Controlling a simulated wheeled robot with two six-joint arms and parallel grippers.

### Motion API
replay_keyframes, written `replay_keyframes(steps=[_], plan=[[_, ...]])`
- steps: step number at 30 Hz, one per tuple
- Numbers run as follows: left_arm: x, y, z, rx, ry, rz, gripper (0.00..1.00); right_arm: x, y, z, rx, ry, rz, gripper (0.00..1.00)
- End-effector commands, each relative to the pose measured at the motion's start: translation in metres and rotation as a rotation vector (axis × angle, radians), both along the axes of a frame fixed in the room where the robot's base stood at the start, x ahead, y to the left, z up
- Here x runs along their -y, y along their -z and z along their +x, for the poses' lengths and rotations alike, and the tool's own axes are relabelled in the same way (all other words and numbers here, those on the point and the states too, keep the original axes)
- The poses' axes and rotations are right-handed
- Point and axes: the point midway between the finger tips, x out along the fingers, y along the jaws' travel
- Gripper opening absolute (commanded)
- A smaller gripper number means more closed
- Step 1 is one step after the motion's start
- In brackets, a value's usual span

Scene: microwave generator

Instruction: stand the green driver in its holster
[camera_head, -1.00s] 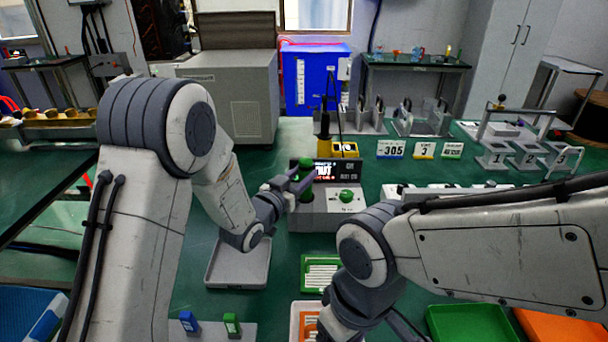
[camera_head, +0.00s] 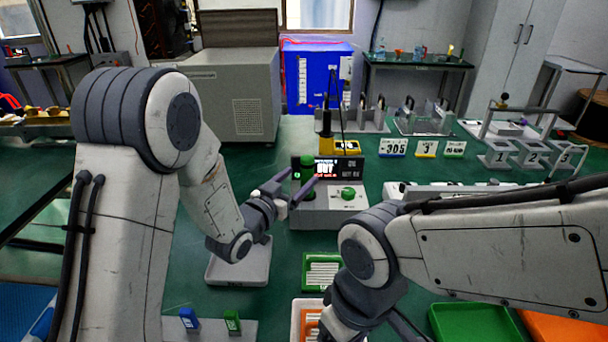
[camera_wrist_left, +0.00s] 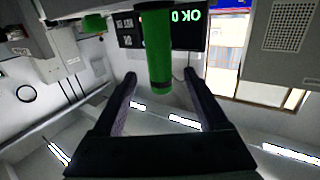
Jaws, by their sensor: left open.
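The green driver (camera_head: 307,166) stands upright at the left end of a grey unit with a lit display. Its green handle and dark end also show in the left wrist view (camera_wrist_left: 158,45), in front of the display. My left gripper (camera_head: 302,177) is open, its two fingers spread to either side of the driver's line with gaps between. Whether the fingertips reach around the driver or stop just short of it, I cannot tell. The holster and the driver's lower end are hard to make out. My right gripper (camera_head: 340,325) is low in the middle, its fingers not clear.
A green knob (camera_head: 347,193) sits on the grey unit (camera_head: 325,216) right of the driver. A black-and-yellow tool stand (camera_head: 345,147) is behind.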

Motion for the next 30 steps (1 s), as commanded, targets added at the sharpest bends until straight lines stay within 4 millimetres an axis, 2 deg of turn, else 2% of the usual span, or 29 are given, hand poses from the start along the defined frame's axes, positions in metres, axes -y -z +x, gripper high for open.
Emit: replay_keyframes(steps=[5,6,9,18,23,30], plan=[[-0.024,0.0,-0.039,0.0,-0.004,-0.002,0.76,0.0,0.007,0.0,0.0,0.0,0.0,0.74],[-0.025,-0.006,-0.041,-0.005,-0.002,-0.001,0.76,0.0,-0.008,0.0,-0.001,0.0,-0.001,0.74],[-0.028,-0.006,-0.047,-0.004,0.0,0.0,0.76,0.0,-0.024,0.0,0.001,0.0,0.001,0.74],[-0.034,-0.003,-0.059,0.0,-0.001,-0.002,0.76,0.0,-0.041,0.0,0.0,0.0,0.0,0.74],[-0.033,-0.004,-0.059,-0.005,0.001,0.007,0.76,0.0,-0.042,0.0,0.0,0.0,0.0,0.74],[-0.009,-0.009,-0.065,-0.174,0.016,0.174,0.76,0.0,-0.06,0.0,0.0,0.0,0.0,0.74]])
